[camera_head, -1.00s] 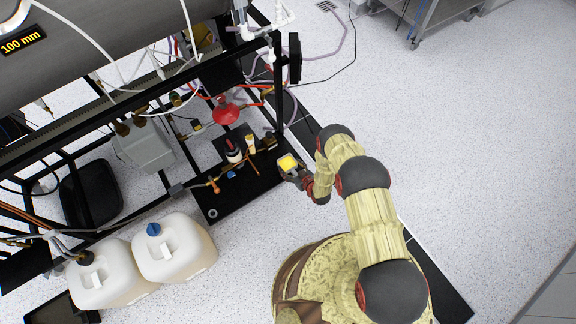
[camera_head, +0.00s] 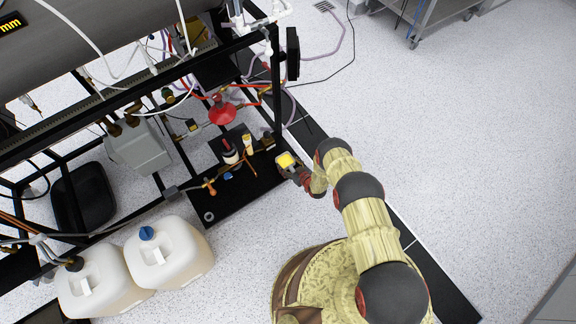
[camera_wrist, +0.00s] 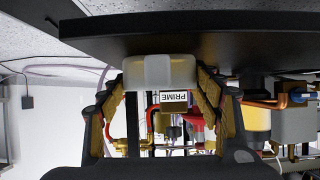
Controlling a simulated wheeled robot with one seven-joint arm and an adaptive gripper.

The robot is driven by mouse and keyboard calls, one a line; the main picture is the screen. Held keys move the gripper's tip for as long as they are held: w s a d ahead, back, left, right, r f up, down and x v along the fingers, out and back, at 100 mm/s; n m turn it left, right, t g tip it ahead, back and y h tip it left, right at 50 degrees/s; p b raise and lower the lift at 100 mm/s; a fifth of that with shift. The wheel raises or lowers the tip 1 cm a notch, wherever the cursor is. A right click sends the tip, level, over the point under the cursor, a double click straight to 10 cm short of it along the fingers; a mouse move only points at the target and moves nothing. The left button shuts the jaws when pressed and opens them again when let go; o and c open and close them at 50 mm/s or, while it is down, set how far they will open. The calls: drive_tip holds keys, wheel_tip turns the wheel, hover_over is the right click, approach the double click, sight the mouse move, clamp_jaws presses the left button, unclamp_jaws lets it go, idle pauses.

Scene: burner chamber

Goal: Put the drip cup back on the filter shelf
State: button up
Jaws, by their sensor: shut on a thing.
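In the wrist view the cup (camera_wrist: 160,72) looks pale and translucent, pinched between the two fingers of my gripper (camera_wrist: 162,85). The cup is at the right edge of a low black shelf (camera_head: 262,185), which I take for the filter shelf. The shelf (camera_wrist: 225,30) spans the top of the wrist view, close to the cup. I cannot tell whether they touch.
A dark bottle with a white band (camera_head: 230,154) and a yellow-and-white tube (camera_head: 248,144) stand near the back of the shelf. A red round part (camera_head: 222,113) is behind them. A black frame post (camera_head: 277,95) rises at the right. Two white jugs (camera_head: 168,253) stand left. Bare black surface lies in front.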

drive_tip(key=shift+f, duration=0.3)
drive_tip(key=o, duration=1.2)
drive_tip(key=shift+o, duration=0.7)
drive_tip(key=shift+r, duration=0.1)
